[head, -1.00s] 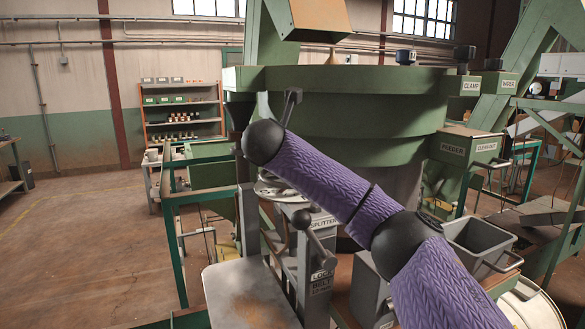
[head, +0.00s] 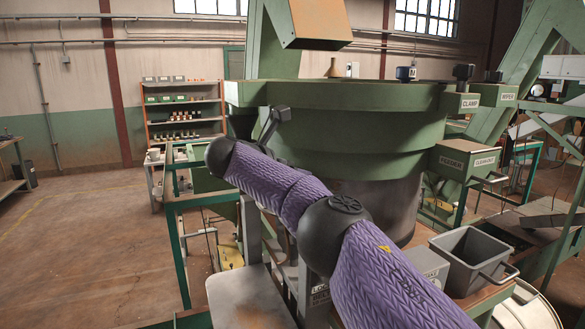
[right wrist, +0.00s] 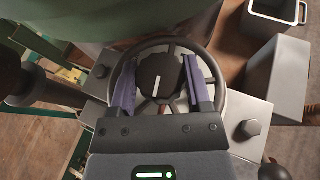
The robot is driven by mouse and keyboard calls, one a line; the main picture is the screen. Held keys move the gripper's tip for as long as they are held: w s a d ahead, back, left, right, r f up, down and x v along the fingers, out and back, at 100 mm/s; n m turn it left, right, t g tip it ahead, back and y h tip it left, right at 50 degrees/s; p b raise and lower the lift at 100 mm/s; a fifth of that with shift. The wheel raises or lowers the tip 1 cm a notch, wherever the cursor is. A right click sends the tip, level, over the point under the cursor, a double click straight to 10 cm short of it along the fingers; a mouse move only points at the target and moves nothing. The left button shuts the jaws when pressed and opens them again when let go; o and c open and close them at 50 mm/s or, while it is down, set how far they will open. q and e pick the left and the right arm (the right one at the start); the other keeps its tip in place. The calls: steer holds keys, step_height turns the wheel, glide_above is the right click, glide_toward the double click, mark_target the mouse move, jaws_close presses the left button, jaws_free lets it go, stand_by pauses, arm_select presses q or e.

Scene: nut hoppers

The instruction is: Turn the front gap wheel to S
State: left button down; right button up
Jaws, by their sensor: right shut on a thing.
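In the right wrist view a dark, spoked handwheel (right wrist: 217,117) lies in front of the camera. I cannot read any letter S or scale. In the head view my purple right arm covers the wheel area, and the gripper and wheel are hidden. My left gripper is in no view.
The large green bowl (head: 360,125) stands behind my arm. A grey open bin (head: 468,255) stands at the right. A bare metal plate (head: 250,300) lies in front, and a grey lever (head: 275,122) rises beside my arm.

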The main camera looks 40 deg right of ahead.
steer(key=shift+f, duration=0.15)
steer(key=o, duration=1.3)
steer(key=shift+a, duration=0.3)
steer(key=b+v, duration=0.3)
steer(key=v, duration=0.6)
steer(key=shift+a+r, duration=0.15)
steer(key=shift+r, duration=0.1)
